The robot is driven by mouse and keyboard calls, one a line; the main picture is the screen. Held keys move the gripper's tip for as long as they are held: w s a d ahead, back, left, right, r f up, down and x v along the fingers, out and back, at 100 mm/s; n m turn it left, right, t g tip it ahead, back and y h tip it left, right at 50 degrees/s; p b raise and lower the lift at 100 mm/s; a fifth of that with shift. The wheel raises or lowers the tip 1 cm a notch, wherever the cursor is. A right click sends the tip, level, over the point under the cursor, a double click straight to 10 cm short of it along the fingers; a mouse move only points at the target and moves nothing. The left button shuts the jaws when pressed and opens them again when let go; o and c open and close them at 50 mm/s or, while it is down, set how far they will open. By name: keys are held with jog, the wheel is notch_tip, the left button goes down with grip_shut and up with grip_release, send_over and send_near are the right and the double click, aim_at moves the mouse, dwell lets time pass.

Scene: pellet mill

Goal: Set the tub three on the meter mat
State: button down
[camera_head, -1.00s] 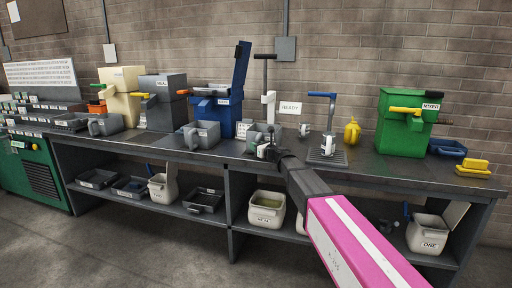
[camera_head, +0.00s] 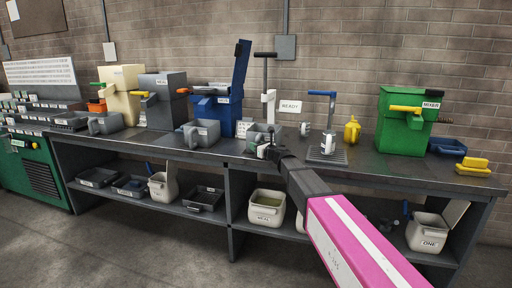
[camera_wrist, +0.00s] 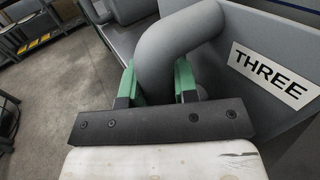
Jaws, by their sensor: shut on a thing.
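Tub three is a grey open tub with a white THREE label. Its wall (camera_wrist: 222,85) and thick curved handle (camera_wrist: 165,55) fill the wrist view. My gripper (camera_wrist: 157,85) is shut on that handle, with green-lined fingers on either side of it. In the head view, the tub (camera_head: 254,138) is at the middle of the bench, partly behind my gripper (camera_head: 268,151). I cannot tell whether its base touches the bench. A dark ribbed mat (camera_head: 338,158) lies to the right under a blue-handled stand (camera_head: 328,120); I cannot read whether it is the meter mat.
A grey tub (camera_head: 205,134) and a blue machine (camera_head: 222,112) stand left of the held tub. A white-grey press (camera_head: 267,100) stands behind it. A yellow bottle (camera_head: 352,131) and a green mixer (camera_head: 400,125) stand right. Bare bench top shows in front of the mixer.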

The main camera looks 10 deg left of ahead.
jog(key=shift+f, duration=0.1)
dwell(0.3)
grip_release()
dwell(0.4)
dwell(0.4)
jog(key=v, duration=0.9)
dwell(1.0)
